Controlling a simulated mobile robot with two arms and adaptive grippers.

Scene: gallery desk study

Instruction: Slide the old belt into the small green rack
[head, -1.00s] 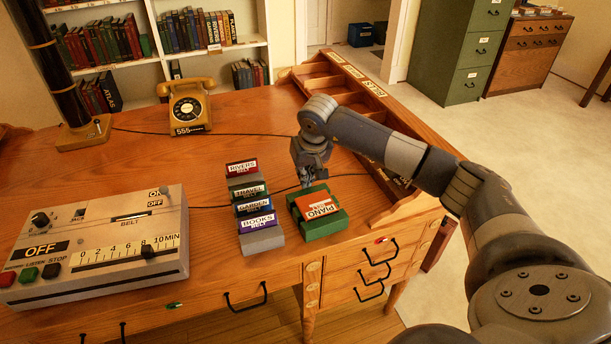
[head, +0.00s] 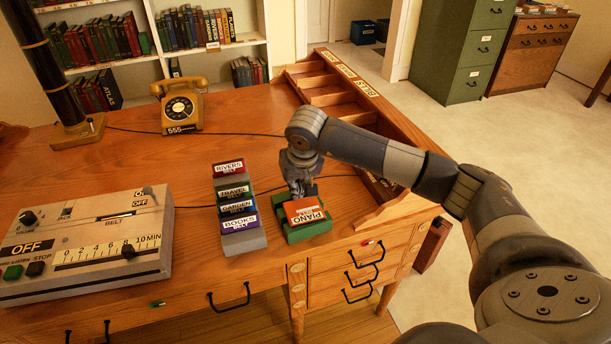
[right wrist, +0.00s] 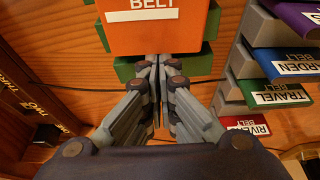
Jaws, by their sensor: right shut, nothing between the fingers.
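An orange belt cartridge (head: 303,208), labelled PIANO, sits in the small green rack (head: 312,233) near the desk's front edge. No label reading "old belt" shows. In the right wrist view the orange cartridge (right wrist: 165,36) lies over the green rack (right wrist: 200,62). My right gripper (head: 299,190) is at the cartridge's far side, fingers shut and empty. In the right wrist view the shut fingertips (right wrist: 158,66) are at the cartridge's edge; contact is hard to tell. My left gripper is not in view.
A grey rack (head: 242,243) with several labelled belts stands just left of the green rack. A grey belt machine (head: 95,245) fills the desk's left front. A wooden compartment tray (head: 398,208) runs along the right. A telephone (head: 182,108) stands at the back.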

